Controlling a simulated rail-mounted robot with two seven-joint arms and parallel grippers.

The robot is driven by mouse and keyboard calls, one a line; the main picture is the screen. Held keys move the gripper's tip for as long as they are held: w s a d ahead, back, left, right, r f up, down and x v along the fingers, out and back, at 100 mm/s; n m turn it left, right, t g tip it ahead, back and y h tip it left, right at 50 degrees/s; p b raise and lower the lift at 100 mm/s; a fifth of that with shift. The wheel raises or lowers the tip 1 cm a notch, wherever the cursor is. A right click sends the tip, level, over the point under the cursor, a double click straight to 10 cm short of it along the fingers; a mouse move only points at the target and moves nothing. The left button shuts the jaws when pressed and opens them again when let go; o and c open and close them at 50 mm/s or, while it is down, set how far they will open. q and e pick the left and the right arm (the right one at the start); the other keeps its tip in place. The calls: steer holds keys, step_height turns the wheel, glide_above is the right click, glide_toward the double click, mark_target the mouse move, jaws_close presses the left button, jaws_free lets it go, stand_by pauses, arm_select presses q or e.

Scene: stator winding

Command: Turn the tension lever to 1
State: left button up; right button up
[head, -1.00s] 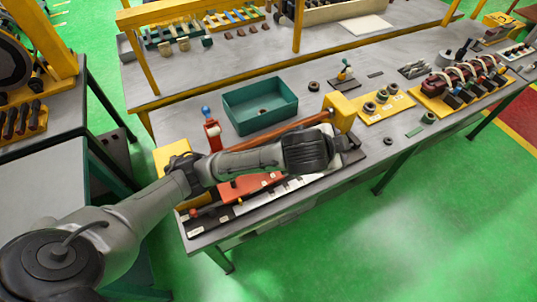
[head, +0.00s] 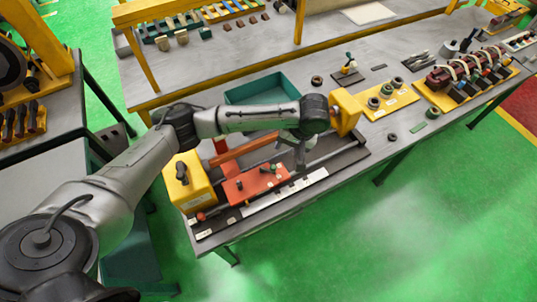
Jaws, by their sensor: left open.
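My left arm reaches in from the left over the winding machine on the bench. My left gripper (head: 300,158) hangs below its dark wrist, open, above the machine's dark bed and right of the orange-red carriage (head: 256,184). It is small and partly merges with the background. The carriage carries dark knobs and a small green-tipped piece. I cannot tell which part is the tension lever, and no number 1 can be read. The red post (head: 220,147) behind the carriage is mostly hidden by my forearm; its blue-tipped top is not visible. My right gripper is not in view.
Yellow end blocks (head: 190,180) (head: 345,108) stand at both ends of the machine. A green tray (head: 262,88) lies behind it. A small green-tipped lever on a dark plate (head: 347,76), a yellow ring plate (head: 392,101) and a coil rack (head: 470,85) stand farther right.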

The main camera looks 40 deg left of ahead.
mark_target(274, 166)
arm_select(q)
steer(key=x, duration=0.4)
steer(key=b+x, duration=0.1)
steer(key=x, duration=0.7)
steer(key=shift+s+d+f, duration=0.1)
steer(key=shift+d+f, duration=0.2)
steer(key=shift+f, duration=0.05)
steer(key=shift+a+f, duration=0.2)
steer(key=shift+f, duration=0.45)
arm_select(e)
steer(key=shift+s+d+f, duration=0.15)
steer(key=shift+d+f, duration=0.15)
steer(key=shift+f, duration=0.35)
